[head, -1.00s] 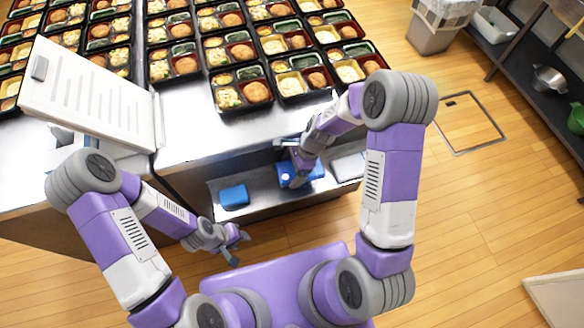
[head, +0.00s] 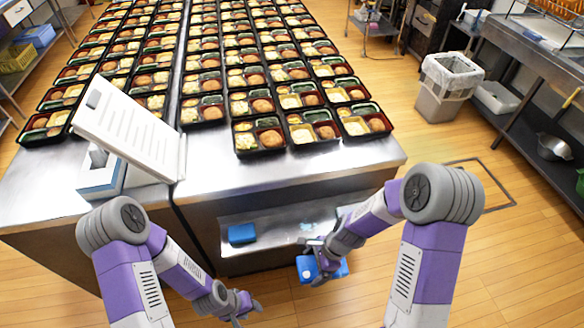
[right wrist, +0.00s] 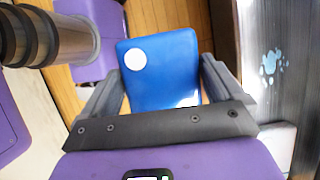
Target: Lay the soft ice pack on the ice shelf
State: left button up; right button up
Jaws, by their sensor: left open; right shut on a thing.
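A blue ice pack (head: 338,270) is held in my right gripper (head: 318,258), in front of the shelf's front edge in the head view. In the right wrist view the blue pack (right wrist: 170,75), with a white round spot, sits between the two fingers. The metal shelf (head: 275,238) is under the steel table; a pale blue mark (right wrist: 270,66) on a metal surface shows in the right wrist view. Another blue block (head: 242,234) lies on the shelf's left part. My left gripper (head: 250,306) is open and empty, low in front of the table.
The steel table (head: 230,175) above the shelf carries rows of filled bento trays (head: 258,136). A white slanted panel (head: 130,125) and a white box (head: 101,172) stand at its left. A bin (head: 448,88) is at the right back. The wood floor at right is mostly clear.

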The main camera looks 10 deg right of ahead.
aim_at(311, 261)
jog(key=shift+w+a+r+n+g, duration=0.3)
jog(key=shift+w+r+n, duration=0.15)
jog(key=shift+n, duration=0.55)
jog(key=r+n, duration=0.1)
jog(key=n, duration=0.1)
jog(key=w+d+n+g+h, duration=0.1)
jog(key=n, duration=0.1)
jog(key=w+r+n+g, duration=0.1)
jog(key=n, duration=0.2)
jog(key=shift+d+r+h, duration=0.15)
jog(key=shift+r+h, duration=0.15)
jog(key=shift+h, duration=0.1)
jog(key=w+d+r+n+g+h, duration=0.1)
jog(key=w+d+r+n+h, duration=0.1)
jog(key=d+r+n, duration=0.2)
jog(key=d+n, duration=0.2)
jog(key=n, duration=0.2)
jog(key=shift+w+r+h, duration=0.25)
jog(key=shift+r+h, duration=0.05)
jog(key=shift+h, duration=0.1)
